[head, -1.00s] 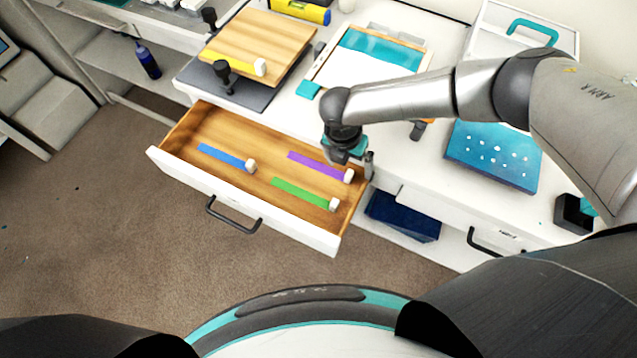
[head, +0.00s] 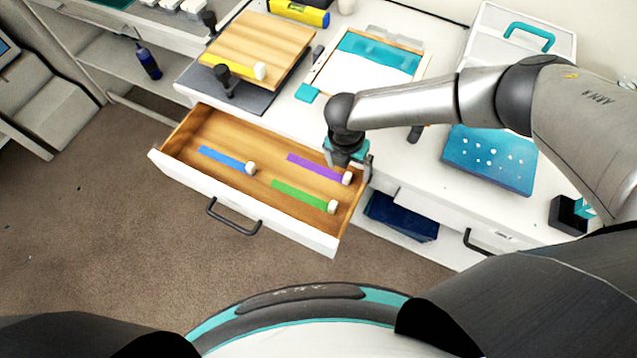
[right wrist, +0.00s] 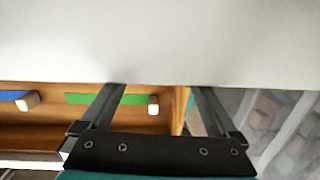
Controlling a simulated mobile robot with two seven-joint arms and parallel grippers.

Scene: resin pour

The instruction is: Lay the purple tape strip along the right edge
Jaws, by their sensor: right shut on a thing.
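The purple tape strip (head: 314,166) lies in the open wooden drawer, at its back right, with a white end block (head: 347,178). My right gripper (head: 349,172) is at that block, shut on the strip's end; the contact itself is not clear. In the right wrist view the fingers (right wrist: 155,105) run up behind a broad white surface (right wrist: 160,40), which hides their tips and the purple strip. A teal and white resin panel in a wooden frame (head: 420,80) lies on the worktop. My left gripper is not in view.
The drawer (head: 240,207) also holds a blue strip (head: 222,157) and a green strip (head: 298,195), each with a white end block. On the worktop are a wooden board (head: 262,42) with a yellow strip (head: 232,64) and a blue speckled panel (head: 490,160).

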